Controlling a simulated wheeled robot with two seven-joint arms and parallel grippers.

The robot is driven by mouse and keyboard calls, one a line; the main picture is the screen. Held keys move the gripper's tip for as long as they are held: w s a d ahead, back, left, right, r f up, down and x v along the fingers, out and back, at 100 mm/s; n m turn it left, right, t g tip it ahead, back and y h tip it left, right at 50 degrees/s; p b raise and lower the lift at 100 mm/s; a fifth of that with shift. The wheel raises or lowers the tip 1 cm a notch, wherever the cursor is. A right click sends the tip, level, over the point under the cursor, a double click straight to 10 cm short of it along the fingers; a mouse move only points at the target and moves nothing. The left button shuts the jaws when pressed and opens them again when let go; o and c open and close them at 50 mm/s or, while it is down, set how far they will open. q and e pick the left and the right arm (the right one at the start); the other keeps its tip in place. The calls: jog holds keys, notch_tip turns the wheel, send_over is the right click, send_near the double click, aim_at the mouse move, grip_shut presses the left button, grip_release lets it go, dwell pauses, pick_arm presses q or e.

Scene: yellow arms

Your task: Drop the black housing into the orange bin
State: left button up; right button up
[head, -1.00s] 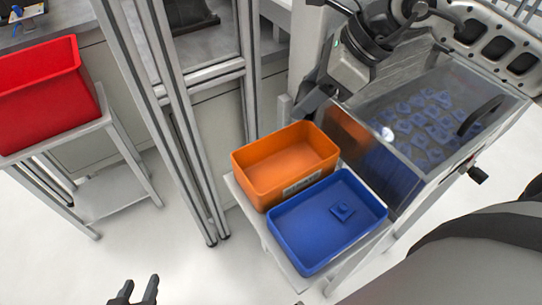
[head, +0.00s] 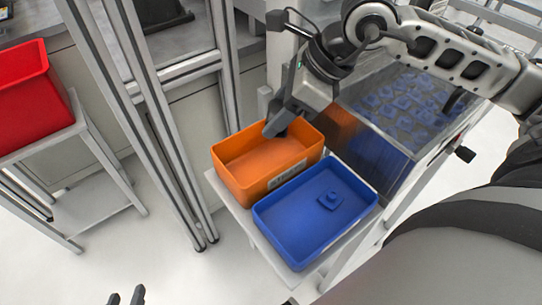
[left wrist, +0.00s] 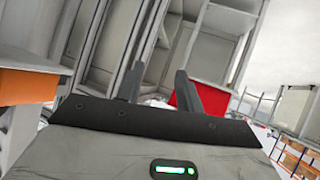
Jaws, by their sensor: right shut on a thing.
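The orange bin (head: 240,185) stands on a stand in the middle of the head view, and its visible inside looks empty. My right gripper (head: 277,128) is over the back right part of the bin, pointing down and left. It is shut on a dark piece at its tips, which I take to be the black housing; it is hard to tell apart from the dark fingers. My left gripper (head: 127,297) is at the bottom edge of the head view, far from the bin. Its fingers stand apart and empty in the left wrist view (left wrist: 157,85).
A clear-covered case of blue parts (head: 410,105) is at the right. Metal posts (head: 165,150) rise to the left, and a red bin (head: 25,105) stands beyond.

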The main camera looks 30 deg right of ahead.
jog(key=o, duration=1)
jog(key=shift+o, duration=0.2)
jog(key=shift+s+d+r, duration=0.1)
jog(key=shift+d+r, duration=0.2)
jog(key=shift+r, duration=0.1)
pick_arm(q)
notch_tip(320, 180, down, 3)
jog(key=b, duration=0.6)
jog(key=shift+d+r+t, duration=0.15)
jog(key=shift+r+t, duration=0.05)
jog(key=shift+t, duration=0.2)
pick_arm(e)
jog(key=v, duration=1.5)
jog(key=shift+a+r, duration=0.1)
